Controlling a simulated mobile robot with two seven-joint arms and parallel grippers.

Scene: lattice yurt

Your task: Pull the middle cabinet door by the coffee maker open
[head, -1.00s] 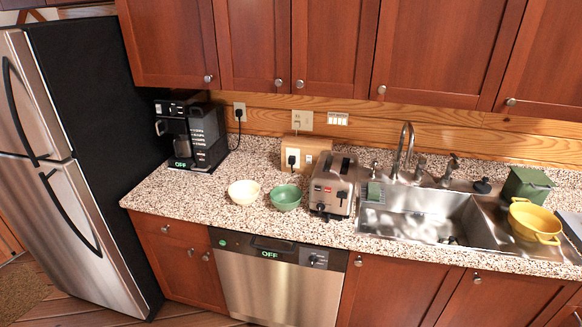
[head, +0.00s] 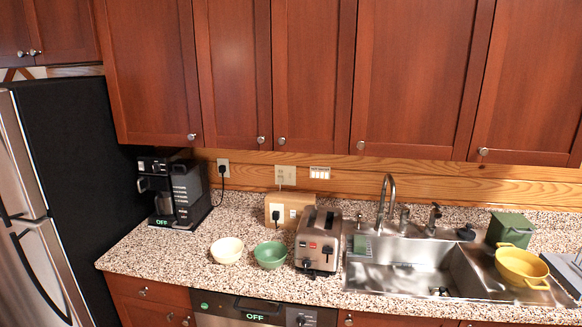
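Several reddish-brown upper cabinet doors hang in a row above the counter, all shut. The wide door (head: 146,70) above the coffee maker has a round knob (head: 192,136) at its lower right. To its right is a narrower door (head: 233,70) with a knob (head: 261,140) at its lower right. The door after that (head: 312,70) has a knob (head: 282,141) at its lower left. The black coffee maker (head: 178,192) stands at the counter's back left corner and its display reads OFF. Neither gripper is in view.
The speckled counter (head: 165,255) carries a cream bowl (head: 227,251), a green bowl (head: 270,255) and a toaster (head: 318,242). A sink (head: 400,270) with a faucet (head: 385,203) and a yellow pot (head: 522,266) are to the right. A fridge (head: 50,250) stands left. No obstacle shows in front of the upper doors.

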